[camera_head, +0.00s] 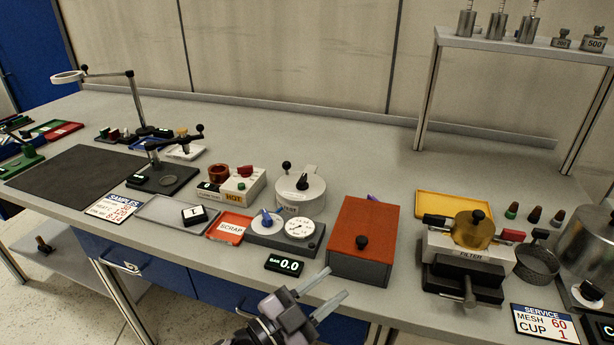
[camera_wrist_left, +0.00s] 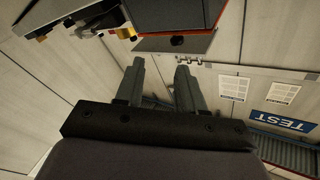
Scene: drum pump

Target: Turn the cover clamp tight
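The filter unit (camera_head: 468,250) stands at the right front of the bench. It has an amber cover (camera_head: 473,232) with a black knob (camera_head: 478,215) on top, a black grip on its left and a red grip (camera_head: 512,235) on its right. A black block with a grey lever (camera_head: 469,291) sits at its front. I cannot tell which part is the cover clamp. My left gripper (camera_head: 334,284) is at the bench's front edge, left of the filter unit and apart from it. Its fingers are spread, with nothing between them in the left wrist view (camera_wrist_left: 160,68). My right gripper is not in view.
An orange-red box (camera_head: 362,240) with a black knob stands between my left gripper and the filter unit. A gauge unit (camera_head: 285,236) and a readout (camera_head: 284,264) are to its left. A service card (camera_head: 543,322) and a mesh cup (camera_head: 538,262) are at right.

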